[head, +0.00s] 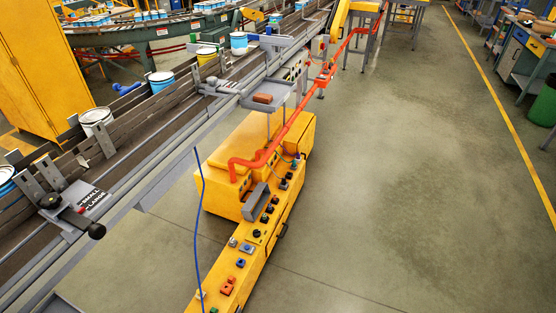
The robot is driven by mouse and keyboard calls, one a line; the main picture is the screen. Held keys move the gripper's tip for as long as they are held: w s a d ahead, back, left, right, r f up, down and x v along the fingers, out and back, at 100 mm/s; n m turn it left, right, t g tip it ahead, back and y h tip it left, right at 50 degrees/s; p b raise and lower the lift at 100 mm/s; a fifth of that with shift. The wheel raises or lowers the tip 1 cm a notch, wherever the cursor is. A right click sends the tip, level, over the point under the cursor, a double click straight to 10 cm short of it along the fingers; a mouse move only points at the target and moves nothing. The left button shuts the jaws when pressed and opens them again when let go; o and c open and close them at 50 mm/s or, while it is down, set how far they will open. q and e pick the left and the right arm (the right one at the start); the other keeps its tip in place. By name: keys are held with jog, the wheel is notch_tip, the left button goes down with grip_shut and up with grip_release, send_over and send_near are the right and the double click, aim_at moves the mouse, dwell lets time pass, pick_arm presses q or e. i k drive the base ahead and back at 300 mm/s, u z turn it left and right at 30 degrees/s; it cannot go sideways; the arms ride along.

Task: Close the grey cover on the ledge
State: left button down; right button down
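A grey cover (256,202) stands on the yellow ledge (218,281) near the middle of the head view. It looks raised and tilted rather than lying flat. Its hinge and what lies under it are too small to make out. The ledge carries a row of small knobs and buttons and runs from the lower middle up to a bulky yellow housing (228,192). Neither of my grippers shows in the head view.
A conveyor (150,127) with paint cans runs along the left. An orange pipe (290,125) rises over the housing, and a thin blue cable (203,190) hangs left of the ledge. A grey tray (283,98) holds a brown block. The floor to the right is clear.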

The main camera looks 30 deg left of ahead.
aim_at(262, 186)
jog(key=i, duration=1.5)
jog(key=u, duration=1.35)
